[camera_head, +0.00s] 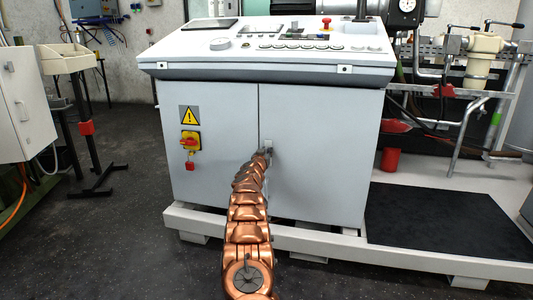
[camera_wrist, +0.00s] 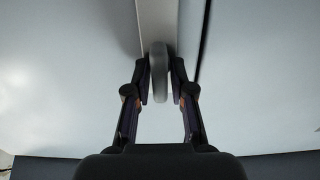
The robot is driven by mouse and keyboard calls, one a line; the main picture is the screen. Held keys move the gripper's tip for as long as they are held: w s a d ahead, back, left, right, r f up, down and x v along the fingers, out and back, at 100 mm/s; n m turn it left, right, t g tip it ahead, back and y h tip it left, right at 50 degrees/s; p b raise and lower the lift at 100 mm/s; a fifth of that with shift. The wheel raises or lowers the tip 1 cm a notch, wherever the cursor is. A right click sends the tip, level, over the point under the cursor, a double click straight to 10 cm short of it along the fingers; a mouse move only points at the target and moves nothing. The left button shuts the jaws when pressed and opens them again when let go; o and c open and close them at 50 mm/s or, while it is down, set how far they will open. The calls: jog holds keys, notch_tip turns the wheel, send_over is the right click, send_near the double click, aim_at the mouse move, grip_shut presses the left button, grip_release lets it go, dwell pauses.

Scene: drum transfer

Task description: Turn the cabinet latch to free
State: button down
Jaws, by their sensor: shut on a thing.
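The cabinet (camera_head: 310,128) is a pale grey console base with two doors that meet at a vertical seam. The latch (camera_head: 267,146) is a small grey piece at that seam, partly hidden by my arm. In the wrist view the latch (camera_wrist: 159,72) is a rounded grey handle standing upright in the picture, in front of a light strip between the door panels. My gripper (camera_wrist: 160,80) has one dark finger on each side of the latch and is shut on it. In the head view my copper arm reaches to the latch and hides the fingers.
A yellow warning sign (camera_head: 190,115) and a red-yellow switch (camera_head: 190,141) sit on the left door. The sloped control panel (camera_head: 270,50) overhangs the doors. A white base frame (camera_head: 330,243) runs along the floor in front. A black mat (camera_head: 440,225) lies at the right.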

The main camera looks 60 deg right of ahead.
jog(key=m+p, duration=0.2)
jog(key=shift+r+m, duration=0.2)
jog(key=shift+m, duration=0.2)
jog(key=m, duration=0.1)
jog(key=m+p, duration=0.1)
jog(key=m, duration=0.1)
jog(key=m+p, duration=0.1)
jog(key=m, duration=0.1)
jog(key=shift+s+d+f, duration=0.1)
jog(key=shift+s+f, duration=0.1)
jog(key=shift+s, duration=0.1)
jog(key=m, duration=0.3)
jog(key=m+b, duration=0.1)
jog(key=m, duration=0.5)
jog(key=shift+s+f+m+b, duration=0.15)
jog(key=shift+f+m+b, duration=0.2)
jog(key=shift+m+b, duration=0.05)
jog(key=shift+d+m, duration=0.1)
jog(key=shift+m, duration=0.2)
jog(key=c, duration=1.2)
grip_release()
jog(key=shift+o, duration=0.2)
